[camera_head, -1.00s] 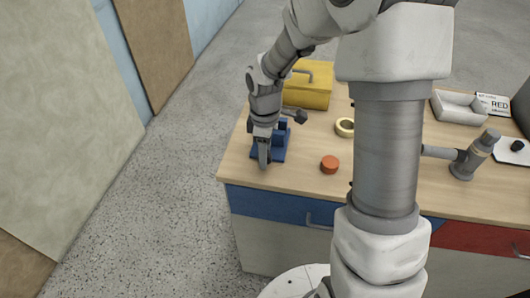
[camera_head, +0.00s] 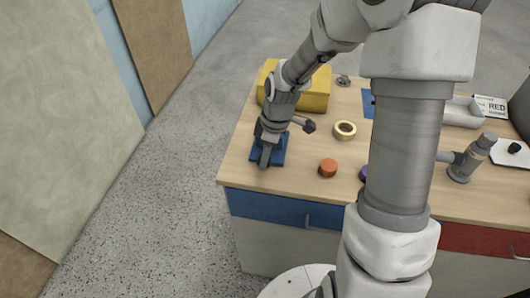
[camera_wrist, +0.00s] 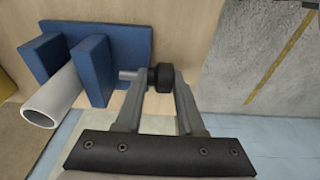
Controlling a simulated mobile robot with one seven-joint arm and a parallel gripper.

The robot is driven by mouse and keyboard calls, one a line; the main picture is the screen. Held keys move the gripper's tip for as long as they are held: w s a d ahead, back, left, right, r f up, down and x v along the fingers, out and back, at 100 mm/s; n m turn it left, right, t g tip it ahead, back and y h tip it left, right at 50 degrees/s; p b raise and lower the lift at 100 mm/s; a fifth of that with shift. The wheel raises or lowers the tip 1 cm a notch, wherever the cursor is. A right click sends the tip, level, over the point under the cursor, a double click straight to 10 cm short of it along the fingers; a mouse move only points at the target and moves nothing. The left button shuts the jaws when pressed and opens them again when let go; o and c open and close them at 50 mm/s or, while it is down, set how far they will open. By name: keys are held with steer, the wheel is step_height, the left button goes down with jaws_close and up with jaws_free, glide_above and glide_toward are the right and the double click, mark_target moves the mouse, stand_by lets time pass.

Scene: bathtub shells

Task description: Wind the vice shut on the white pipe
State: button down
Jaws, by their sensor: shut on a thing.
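The blue vice (camera_wrist: 118,44) is in the wrist view, with two upright blue jaws. The white pipe (camera_wrist: 50,98) lies between the jaws, its open end toward the camera. I cannot tell whether both jaws touch it. A short grey screw (camera_wrist: 128,75) comes out of the vice's right side and ends in a black knob (camera_wrist: 162,79). My gripper (camera_wrist: 159,72) is shut on this knob, one finger on each side. In the head view, the vice (camera_head: 280,158) is at the worktop's left front, largely hidden by my arm. The pipe cannot be made out there.
A yellow box (camera_head: 317,92) stands behind the vice. A grey tray (camera_head: 462,111) is farther right. The worktop's left edge is close to the vice.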

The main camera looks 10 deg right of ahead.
steer(key=shift+s+d+f+t+y+p, duration=0.1)
steer(key=shift+s+t+y+p, duration=0.15)
steer(key=shift+y, duration=0.45)
steer(key=shift+s+t+y+p, duration=0.2)
steer(key=shift+y+p, duration=0.15)
steer(key=shift+y, duration=0.35)
steer(key=shift+f+t+y, duration=0.15)
steer(key=shift+t+y, duration=0.3)
steer(key=shift+y, duration=0.75)
steer(key=shift+s+d+y, duration=0.1)
steer(key=shift+y, duration=0.2)
steer(key=c, duration=0.7)
jaws_free()
steer(key=shift+d+t, duration=0.1)
steer(key=shift+t, duration=0.2)
